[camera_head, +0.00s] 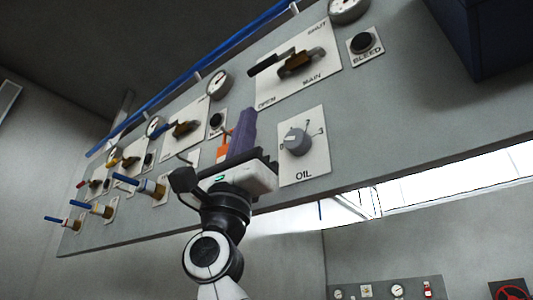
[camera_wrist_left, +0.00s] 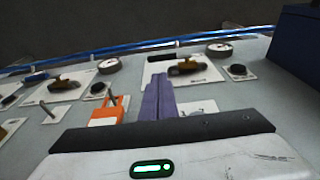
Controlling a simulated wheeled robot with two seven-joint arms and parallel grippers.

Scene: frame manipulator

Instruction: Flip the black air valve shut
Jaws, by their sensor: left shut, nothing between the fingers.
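The black-handled valve (camera_head: 294,63) sits on a white plate marked OPEN, MAIN and SHUT at the upper middle of the slanted grey panel. Its black lever (camera_head: 268,64) points left from a brass body, toward the OPEN side. The valve also shows in the left wrist view (camera_wrist_left: 187,69), beyond the fingers. My left gripper (camera_head: 247,114) is shut and empty, with purple fingers pressed together. In the head view it is below and left of the lever; the wrist view shows its fingertips (camera_wrist_left: 159,82) just short of the plate. My right gripper is not in view.
An OIL dial (camera_head: 297,141) is right of my gripper, an orange part (camera_head: 222,150) left of it. A BLEED button (camera_head: 362,43), gauges and several other valves share the panel (camera_head: 430,125). A dark blue box (camera_head: 485,35) stands out at upper right.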

